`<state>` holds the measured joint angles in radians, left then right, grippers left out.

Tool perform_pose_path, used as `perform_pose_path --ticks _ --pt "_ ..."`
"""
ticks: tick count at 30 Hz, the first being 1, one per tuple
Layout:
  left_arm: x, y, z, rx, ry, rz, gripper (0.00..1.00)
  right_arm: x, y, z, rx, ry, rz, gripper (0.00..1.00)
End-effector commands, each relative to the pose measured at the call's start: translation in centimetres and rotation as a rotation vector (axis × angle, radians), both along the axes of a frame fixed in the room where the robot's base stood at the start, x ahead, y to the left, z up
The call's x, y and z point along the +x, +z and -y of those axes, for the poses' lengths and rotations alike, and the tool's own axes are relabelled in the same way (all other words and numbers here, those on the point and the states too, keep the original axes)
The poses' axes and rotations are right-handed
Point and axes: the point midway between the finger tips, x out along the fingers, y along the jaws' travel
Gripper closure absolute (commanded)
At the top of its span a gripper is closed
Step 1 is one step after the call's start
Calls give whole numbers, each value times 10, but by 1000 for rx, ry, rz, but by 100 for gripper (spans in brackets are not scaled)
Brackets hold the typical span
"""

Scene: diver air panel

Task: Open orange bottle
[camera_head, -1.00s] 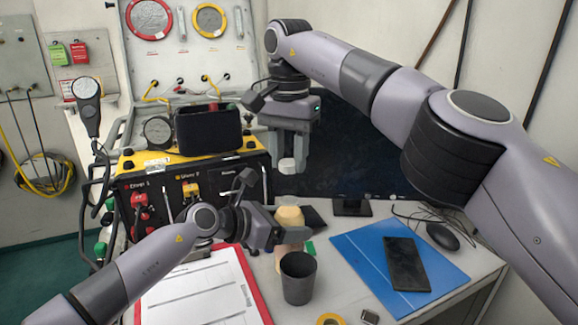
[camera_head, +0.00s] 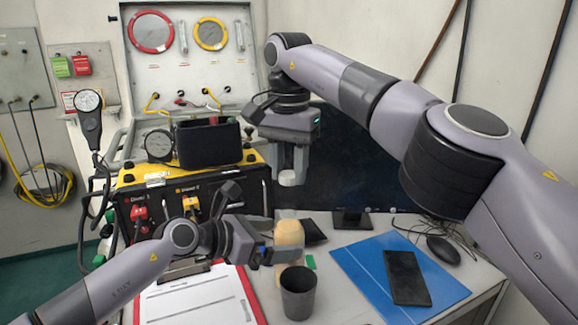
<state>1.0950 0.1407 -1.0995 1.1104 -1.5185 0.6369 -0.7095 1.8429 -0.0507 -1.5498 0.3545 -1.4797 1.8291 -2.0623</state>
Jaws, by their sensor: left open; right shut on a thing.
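The orange bottle (camera_head: 290,234) stands on the desk behind a dark cup, its pale orange body partly hidden by my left gripper. My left gripper (camera_head: 278,244) is open at the bottle, with its fingers around or beside it; I cannot tell whether they touch it. My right gripper (camera_head: 289,166) points down above the bottle, shut on a small white cap (camera_head: 291,180). The cap is clearly apart from the bottle, with a gap between them.
A dark grey cup (camera_head: 298,294) stands just in front of the bottle. A red-edged clipboard (camera_head: 198,300) lies to the left, and a blue folder (camera_head: 358,262) with a black phone (camera_head: 406,277) to the right. The yellow-black air panel (camera_head: 165,185) and a dark monitor (camera_head: 350,165) stand behind.

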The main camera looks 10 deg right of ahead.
Motion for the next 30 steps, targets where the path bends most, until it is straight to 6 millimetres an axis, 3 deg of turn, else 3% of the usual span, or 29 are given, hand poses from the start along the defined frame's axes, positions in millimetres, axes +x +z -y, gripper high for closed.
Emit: perform_pose_path --ticks 15,22,30 --pt "-23 28 -66 1 1 1 0 0 -4 0 0 0 0 100" --pt "-27 33 -74 0 1 0 0 0 -4 0 0 0 0 100" --pt "-30 35 -70 -37 2 -14 0 0 -4 0 0 0 0 100"
